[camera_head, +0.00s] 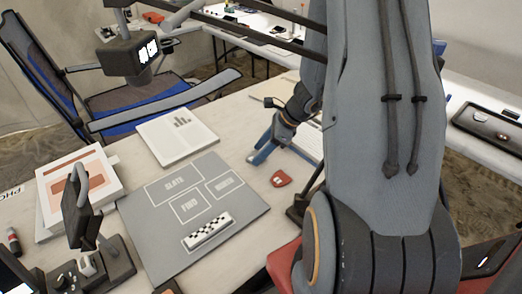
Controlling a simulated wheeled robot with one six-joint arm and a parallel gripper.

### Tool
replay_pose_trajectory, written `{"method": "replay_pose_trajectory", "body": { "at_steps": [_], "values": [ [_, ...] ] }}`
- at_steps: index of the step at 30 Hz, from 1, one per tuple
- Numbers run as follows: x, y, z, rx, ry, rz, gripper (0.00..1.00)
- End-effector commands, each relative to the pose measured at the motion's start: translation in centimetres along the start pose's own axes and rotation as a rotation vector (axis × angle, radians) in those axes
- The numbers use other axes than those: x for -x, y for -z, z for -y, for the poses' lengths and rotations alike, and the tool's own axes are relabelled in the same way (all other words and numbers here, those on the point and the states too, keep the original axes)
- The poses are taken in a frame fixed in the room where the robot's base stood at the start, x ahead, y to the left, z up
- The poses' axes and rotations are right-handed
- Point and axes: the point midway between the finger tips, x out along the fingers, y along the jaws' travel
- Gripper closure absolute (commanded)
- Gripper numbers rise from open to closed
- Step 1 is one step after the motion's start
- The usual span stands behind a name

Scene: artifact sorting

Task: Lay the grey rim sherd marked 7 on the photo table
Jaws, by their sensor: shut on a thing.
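My gripper (267,148) has blue fingers and is low over the pale table, right of the grey photo mat and apart from it. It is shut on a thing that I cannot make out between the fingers. I cannot pick out a grey rim sherd marked 7 anywhere in view. The photo table (131,170) is pale and bears a grey mat (230,247) with outlined areas, one reading SLATE and one FIND. The outlined areas look empty.
A red sherd (280,178) with a white label lies right of the mat. A checkered scale bar (207,231) lies on the mat's front. A white booklet (177,136) lies behind it. Books (55,190) and a dark device (80,215) stand left. A blue chair (150,93) is behind.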

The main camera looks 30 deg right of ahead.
Motion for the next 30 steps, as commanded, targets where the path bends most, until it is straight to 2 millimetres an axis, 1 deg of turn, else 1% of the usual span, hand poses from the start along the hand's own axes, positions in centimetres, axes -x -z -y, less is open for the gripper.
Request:
{"method": "replay_pose_trajectory", "body": {
  "at_steps": [1, 2, 4, 5, 13, 17, 20, 27, 30],
  "values": [
    [0.0, 0.1, 0.0, -0.001, 0.000, -0.002, 0.79],
    [0.0, 0.1, 0.0, -0.001, 0.000, -0.002, 0.45],
    [0.0, 0.1, 0.0, -0.001, 0.000, -0.001, 0.33],
    [0.0, 0.1, 0.0, -0.001, 0.000, -0.001, 0.31],
    [0.1, 0.1, 0.0, -0.002, 0.000, -0.001, 0.31],
    [0.8, 0.1, 0.0, -0.001, 0.001, 0.000, 0.31],
    [2.3, 0.0, 0.1, -0.001, 0.003, 0.000, 0.31],
    [7.3, 0.0, 0.1, 0.000, 0.005, -0.001, 0.31],
    [9.1, 0.1, 0.1, -0.001, 0.004, -0.001, 0.31]
  ]
}}
